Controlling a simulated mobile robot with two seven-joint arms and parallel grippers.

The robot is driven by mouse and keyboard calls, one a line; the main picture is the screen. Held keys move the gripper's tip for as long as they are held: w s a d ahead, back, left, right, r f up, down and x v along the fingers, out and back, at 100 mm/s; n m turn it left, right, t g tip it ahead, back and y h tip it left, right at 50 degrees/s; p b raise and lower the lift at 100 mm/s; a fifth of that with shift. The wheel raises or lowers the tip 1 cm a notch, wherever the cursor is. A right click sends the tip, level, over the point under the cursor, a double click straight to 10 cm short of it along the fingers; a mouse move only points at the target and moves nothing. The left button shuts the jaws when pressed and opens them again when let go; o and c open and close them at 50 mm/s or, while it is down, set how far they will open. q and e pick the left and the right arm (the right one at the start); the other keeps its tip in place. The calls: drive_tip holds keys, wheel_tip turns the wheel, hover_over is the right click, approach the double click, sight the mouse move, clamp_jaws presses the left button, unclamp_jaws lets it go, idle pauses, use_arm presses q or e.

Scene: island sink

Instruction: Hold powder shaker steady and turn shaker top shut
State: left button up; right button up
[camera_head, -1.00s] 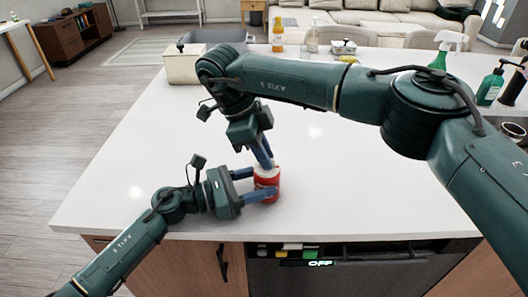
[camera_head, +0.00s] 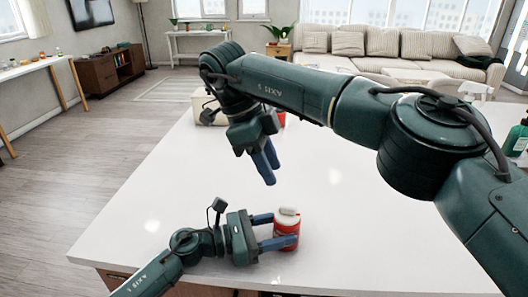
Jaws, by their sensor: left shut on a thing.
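The powder shaker (camera_head: 287,236) stands upright on the white counter, near its front edge. It has a red body with a pale label and a white top (camera_head: 288,212). My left gripper (camera_head: 280,230) comes in from the left, shut on the shaker's body with a finger on either side. My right gripper (camera_head: 269,178) hangs above and behind the shaker, clear of its top. Its blue fingers point down and overlap in this view, so the gap between them is unclear. Nothing shows in them.
A cream box (camera_head: 211,112) stands at the counter's back left. A red thing (camera_head: 282,119) is partly hidden behind my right arm. A green bottle (camera_head: 517,138) stands at the right edge. The counter around the shaker is mostly clear.

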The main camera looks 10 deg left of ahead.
drive_tip(key=shift+v, duration=1.45)
use_arm(q)
drive_tip(key=o, duration=1.2)
drive_tip(key=shift+c, duration=0.2)
